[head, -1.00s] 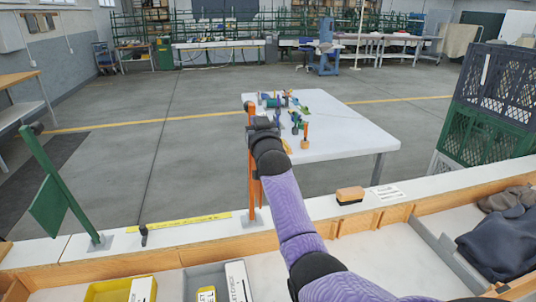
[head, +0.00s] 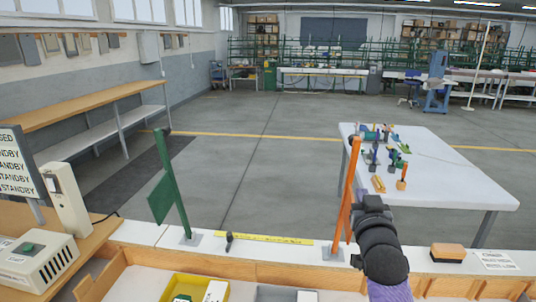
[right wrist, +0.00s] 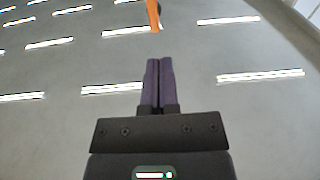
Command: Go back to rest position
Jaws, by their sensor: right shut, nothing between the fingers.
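My right gripper (head: 362,192) is in the head view, at the right end of the workbench, just right of the orange post (head: 345,198). In the right wrist view its two purple fingers (right wrist: 159,62) lie together with nothing between them, pointing up toward the ceiling lights. The tip of the orange post (right wrist: 153,14) shows beyond them. I cannot tell whether the gripper touches the post. My left gripper is not in view.
A green post with a flag (head: 168,190) stands at the left of the bench ledge. A yellow bin (head: 196,288), a grey beige box (head: 38,262) and a brush (head: 447,252) are near. A white table (head: 450,185) with small items stands beyond. The floor between is clear.

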